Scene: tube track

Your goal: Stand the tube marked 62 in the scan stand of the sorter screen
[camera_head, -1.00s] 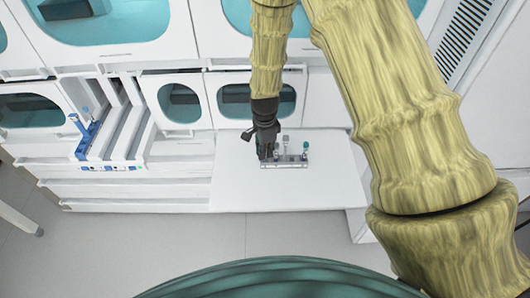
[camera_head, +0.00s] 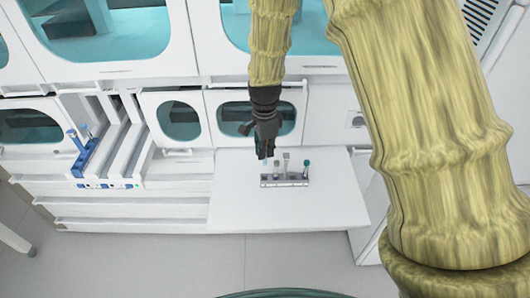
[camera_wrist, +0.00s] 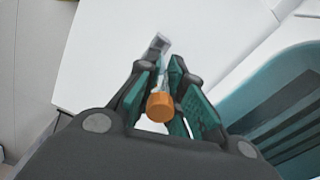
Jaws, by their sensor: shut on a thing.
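My gripper (camera_wrist: 163,88) is shut on a tube with an orange cap (camera_wrist: 160,107) in the wrist view. The cap end faces the camera, and a clear end sticks out beyond the fingers. No number is readable on it. In the head view my gripper (camera_head: 265,154) is just above and behind the left end of a small grey rack (camera_head: 285,184) on the white worktop. Several tubes stand in that rack, one with a teal cap (camera_head: 306,163). I cannot make out the scan stand or the sorter screen for sure.
A blue rack (camera_head: 80,164) with a blue-capped tube (camera_head: 71,134) stands at the left among white stepped channels (camera_head: 118,157). Small blue-marked panels (camera_head: 108,186) line their front edge. The white worktop (camera_head: 240,205) is clear in front of the grey rack. Cabinets with teal windows stand behind.

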